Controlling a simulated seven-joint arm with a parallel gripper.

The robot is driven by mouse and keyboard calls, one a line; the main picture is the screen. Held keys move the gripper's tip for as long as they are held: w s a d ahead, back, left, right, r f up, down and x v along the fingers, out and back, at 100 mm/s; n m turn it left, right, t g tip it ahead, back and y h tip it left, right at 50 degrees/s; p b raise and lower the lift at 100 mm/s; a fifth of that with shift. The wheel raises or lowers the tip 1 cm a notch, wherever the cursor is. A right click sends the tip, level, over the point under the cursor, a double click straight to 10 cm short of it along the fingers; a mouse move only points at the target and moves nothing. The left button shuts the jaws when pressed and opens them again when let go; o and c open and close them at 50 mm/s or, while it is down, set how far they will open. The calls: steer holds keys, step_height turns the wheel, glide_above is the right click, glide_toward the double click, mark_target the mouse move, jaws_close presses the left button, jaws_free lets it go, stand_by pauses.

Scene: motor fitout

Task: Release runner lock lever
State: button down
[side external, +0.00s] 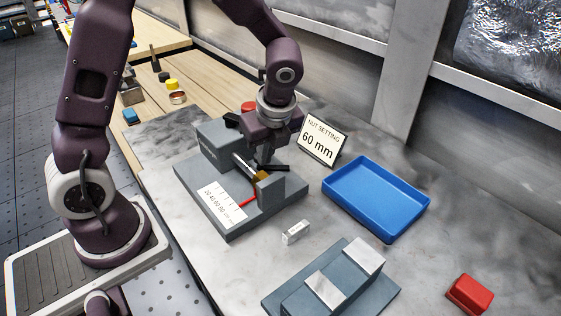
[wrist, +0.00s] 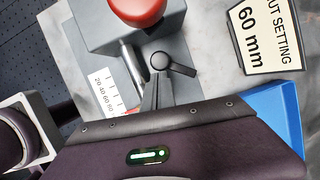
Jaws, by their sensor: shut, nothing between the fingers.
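The grey motor fixture (side external: 222,138) stands on the worktop, with a metal rod, a brass nut (side external: 262,176), a white scale (side external: 222,203) and a red pointer (side external: 248,202). A black lever (side external: 277,168) sticks out to the right near the nut. In the wrist view the lever (wrist: 180,68) runs right from a round black knob (wrist: 159,61). My gripper (side external: 263,158) is shut and empty, pointing down at the fixture beside the lever. Its fingertips (wrist: 158,88) show close below the knob in the wrist view; I cannot tell whether they touch it.
A red button (wrist: 138,10) tops the fixture's block. A sign reading 60 mm (side external: 320,140) stands behind. A blue tray (side external: 376,198) lies right, a small white block (side external: 296,232) in front, a grey stepped block (side external: 330,285) nearer, and a red block (side external: 470,293) at far right.

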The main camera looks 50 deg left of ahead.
steer(key=v, duration=0.6)
steer(key=shift+d, duration=0.1)
steer(key=s+d+r+n+t+h, duration=0.1)
steer(key=s+r+n, duration=0.3)
steer(key=s+n, duration=0.4)
steer(key=s+d+r+n+t+h, duration=0.1)
steer(key=s+r+n+t, duration=0.3)
steer(key=s+n, duration=0.5)
steer(key=r+n+h, duration=0.1)
steer(key=n, duration=0.1)
steer(key=shift+s+r+n+h, duration=0.25)
steer(key=shift+r+n+h, duration=0.05)
steer(key=shift+n+h, duration=0.1)
